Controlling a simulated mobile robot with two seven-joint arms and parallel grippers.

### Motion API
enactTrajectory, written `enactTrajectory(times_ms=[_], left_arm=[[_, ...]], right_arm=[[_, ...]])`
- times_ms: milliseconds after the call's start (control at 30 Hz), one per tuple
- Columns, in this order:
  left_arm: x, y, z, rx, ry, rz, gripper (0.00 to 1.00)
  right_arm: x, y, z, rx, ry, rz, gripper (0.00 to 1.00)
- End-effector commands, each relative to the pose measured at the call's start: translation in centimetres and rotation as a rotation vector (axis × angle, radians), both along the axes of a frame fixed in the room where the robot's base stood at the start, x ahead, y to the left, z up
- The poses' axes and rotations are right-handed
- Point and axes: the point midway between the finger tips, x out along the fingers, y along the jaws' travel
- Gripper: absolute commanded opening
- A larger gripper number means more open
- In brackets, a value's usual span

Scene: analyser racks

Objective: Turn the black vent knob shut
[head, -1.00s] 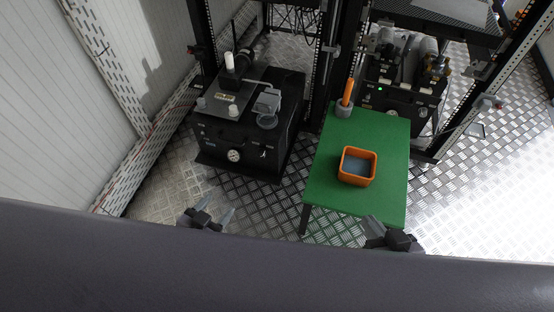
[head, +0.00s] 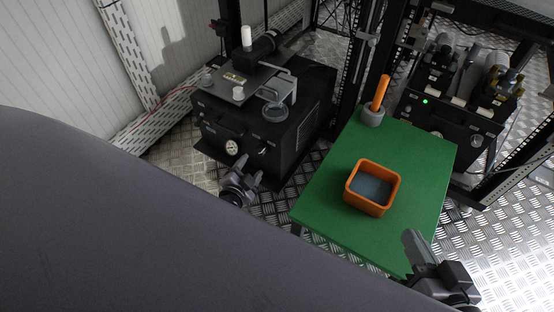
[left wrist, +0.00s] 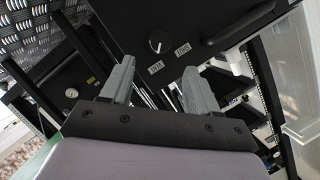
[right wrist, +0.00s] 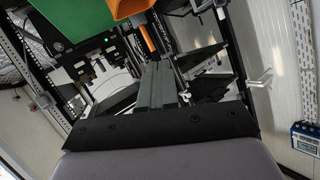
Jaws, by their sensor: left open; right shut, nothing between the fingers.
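The black vent knob (left wrist: 158,40), round with a white pointer mark, is on a black panel beyond my left fingers in the left wrist view, beside two small white labels. In the head view the knob (head: 263,150) is small on the front of the left black instrument (head: 222,136), right of a round gauge. My left gripper (head: 253,168) is open and empty, just in front of this panel; its fingertips (left wrist: 159,66) point towards the knob, apart from it. My right gripper (head: 411,238) is shut and empty by the green table's front right; its fingers (right wrist: 155,72) are together.
The green table (head: 328,205) stands right of the instrument, with an orange bin (head: 373,203) and an orange-handled tool in a grey holder (head: 372,117). Another black instrument (head: 440,118) is in a rack behind. A black handle (left wrist: 240,22) sticks out beside the knob.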

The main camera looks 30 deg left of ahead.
Motion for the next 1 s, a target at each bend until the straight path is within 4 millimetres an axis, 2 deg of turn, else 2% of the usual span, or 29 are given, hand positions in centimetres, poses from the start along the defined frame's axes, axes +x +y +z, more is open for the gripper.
enactTrajectory(times_ms=[33,267,700,1000], left_arm=[[0.3,0.5,-0.8,0.019,-0.001,0.011,0.60],[1.1,1.3,-1.3,0.044,-0.002,0.028,0.60],[6.0,2.3,-2.9,0.044,0.000,0.027,0.60],[7.1,2.6,-3.0,0.043,0.001,0.027,0.60]], right_arm=[[0.0,0.2,-0.6,0.005,-0.004,0.005,0.00],[-0.1,0.1,-0.7,-0.001,-0.023,0.006,0.00],[-0.8,-2.2,-0.8,-0.136,-0.195,-0.035,0.00],[-1.0,-2.7,-0.3,-0.173,-0.250,-0.045,0.00]])
